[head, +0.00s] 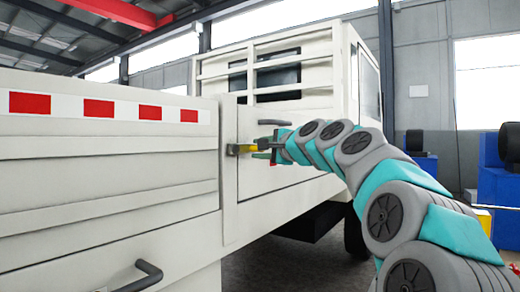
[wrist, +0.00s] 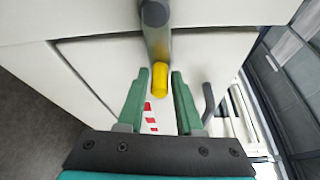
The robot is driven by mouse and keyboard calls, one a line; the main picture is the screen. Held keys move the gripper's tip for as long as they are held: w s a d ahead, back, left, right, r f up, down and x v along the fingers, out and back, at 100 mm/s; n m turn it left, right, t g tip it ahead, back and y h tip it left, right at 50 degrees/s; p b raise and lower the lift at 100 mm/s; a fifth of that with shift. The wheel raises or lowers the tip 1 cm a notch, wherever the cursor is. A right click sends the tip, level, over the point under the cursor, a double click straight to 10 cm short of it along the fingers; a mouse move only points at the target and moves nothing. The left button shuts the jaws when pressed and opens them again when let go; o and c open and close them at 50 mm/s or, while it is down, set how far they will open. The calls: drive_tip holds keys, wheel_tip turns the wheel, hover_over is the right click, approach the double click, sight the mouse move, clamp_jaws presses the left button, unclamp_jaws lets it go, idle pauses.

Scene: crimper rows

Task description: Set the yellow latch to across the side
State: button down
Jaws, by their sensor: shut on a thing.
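The yellow latch (head: 247,148) is on the side of the white truck body, at the seam between the side panel and the section behind the cab. In the head view it lies about level, pointing right from a small grey bracket. My gripper (head: 266,146) is at its right end, its green fingers around the handle. In the wrist view the latch's yellow end (wrist: 160,85) sits between the fingertips (wrist: 160,75), with the grey shaft running up out of the frame. The fingers are shut on the latch; the contact itself is hard to see.
The white side panel (head: 100,187) with a red and white strip fills the left. A dark handle (head: 142,276) sticks out low on it. A small dark handle (head: 274,122) is just above my gripper. Blue equipment (head: 498,175) stands at the far right.

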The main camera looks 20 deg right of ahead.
drive_tip(key=shift+f, duration=0.15)
drive_tip(key=c, duration=0.7)
unclamp_jaws()
drive_tip(key=shift+b+v, duration=0.45)
drive_tip(key=shift+v, duration=3.4)
